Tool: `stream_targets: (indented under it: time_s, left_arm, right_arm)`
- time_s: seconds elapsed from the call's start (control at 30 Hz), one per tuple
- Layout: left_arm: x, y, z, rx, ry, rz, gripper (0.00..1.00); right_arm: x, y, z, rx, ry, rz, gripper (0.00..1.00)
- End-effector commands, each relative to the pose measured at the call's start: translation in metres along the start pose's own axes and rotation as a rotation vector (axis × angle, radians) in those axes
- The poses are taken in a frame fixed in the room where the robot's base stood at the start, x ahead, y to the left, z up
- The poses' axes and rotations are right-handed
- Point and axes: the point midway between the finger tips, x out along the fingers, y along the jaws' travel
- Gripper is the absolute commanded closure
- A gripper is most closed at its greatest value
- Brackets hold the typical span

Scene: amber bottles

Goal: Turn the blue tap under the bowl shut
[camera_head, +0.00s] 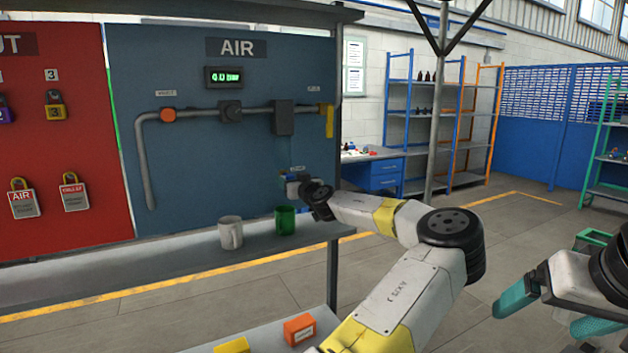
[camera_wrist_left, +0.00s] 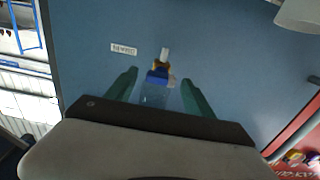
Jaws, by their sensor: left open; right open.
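The blue tap (camera_wrist_left: 157,76) shows in the left wrist view, which is upside down. It sits under a clear bluish bowl (camera_wrist_left: 154,94), with a brass part and a pale outlet stub below it. My left gripper (camera_wrist_left: 160,80) is open, with one teal finger on each side of the bowl and tap. I cannot tell whether the fingers touch them. In the head view my left gripper (camera_head: 292,180) is at the blue AIR panel and mostly hides the tap. The tap's handle position is too small to tell. My right gripper (camera_head: 537,318) is open and empty at the lower right.
A white mug (camera_head: 230,234) and a green mug (camera_head: 285,221) stand on the grey shelf below the AIR panel (camera_head: 200,80). A grey pipe (camera_head: 195,114) with valves runs above. An orange box (camera_head: 299,329) and a yellow box (camera_head: 232,346) lie in front.

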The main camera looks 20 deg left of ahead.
Motion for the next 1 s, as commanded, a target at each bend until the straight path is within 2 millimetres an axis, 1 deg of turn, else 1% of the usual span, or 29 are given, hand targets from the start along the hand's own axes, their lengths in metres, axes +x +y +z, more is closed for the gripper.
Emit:
stream_targets:
  time_s: [0.03,0.07,0.1,0.17,0.3,0.37,0.67,0.87,1.0]
  left_arm:
    - [0.0,-0.0002,0.0,0.0,0.0,0.0,0.38]
    - [0.0001,-0.0002,0.0,0.0,0.0,0.0,0.42]
    - [0.0001,-0.0003,0.0,0.0,0.0,0.0,0.5]
    - [0.0001,-0.0003,0.0,0.0,0.0,-0.001,0.62]
    - [0.0002,-0.0003,0.0,-0.001,0.0,0.0,0.89]
    - [0.0002,-0.0003,0.0,-0.001,0.0,0.0,1.0]
    - [0.0002,-0.0003,-0.0001,0.038,0.0,0.0,1.0]
    - [0.0001,-0.0002,-0.0001,0.146,0.0,0.0,1.0]
    - [0.0001,-0.0002,-0.0001,0.26,0.0,0.0,1.0]
  right_arm:
    - [-0.0001,0.0,0.0,0.0,0.0,0.0,0.1]
    - [-0.0001,0.0,0.0,0.0,0.0,0.0,0.1]
    - [-0.0001,0.0,0.0,0.0,0.0,0.0,0.1]
    - [0.0,0.0,0.0,0.0,0.0,0.0,0.1]
    - [0.0,0.0,0.0,0.0,0.0,0.0,0.1]
    - [0.0,0.0,0.0,0.0,0.0,0.0,0.1]
    - [0.0,0.0,0.0,0.0,0.0,0.0,0.1]
    - [0.0,0.0,0.0,0.0,0.0,0.0,0.1]
    - [0.0,0.0,0.0,0.0,0.0,0.0,0.1]
